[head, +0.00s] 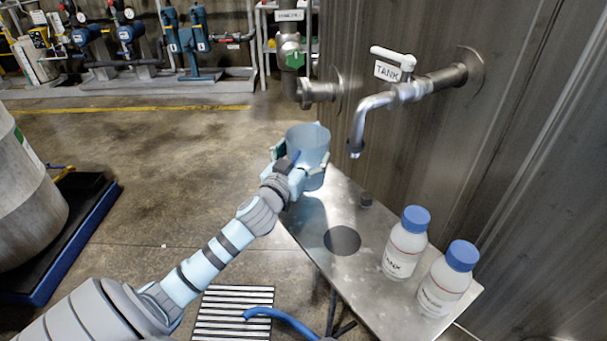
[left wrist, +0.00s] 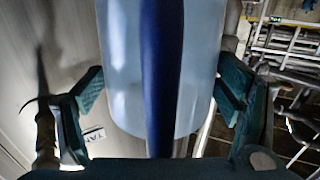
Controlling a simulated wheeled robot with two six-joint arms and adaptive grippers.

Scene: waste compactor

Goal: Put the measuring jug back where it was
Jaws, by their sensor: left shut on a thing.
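The measuring jug (head: 311,143) is a translucent blue cup, roughly upright at the far left corner of the steel table. My left gripper (head: 288,167) is shut on it from the near left side. In the left wrist view the jug (left wrist: 205,60) fills the middle, its dark blue handle (left wrist: 162,80) running down the centre, with the green finger pads of my left gripper (left wrist: 163,95) on both sides. I cannot tell whether the jug's base touches the table. My right gripper is not in view.
A tap labelled TANK (head: 375,110) overhangs the back. A floor grate (head: 232,312) lies below.

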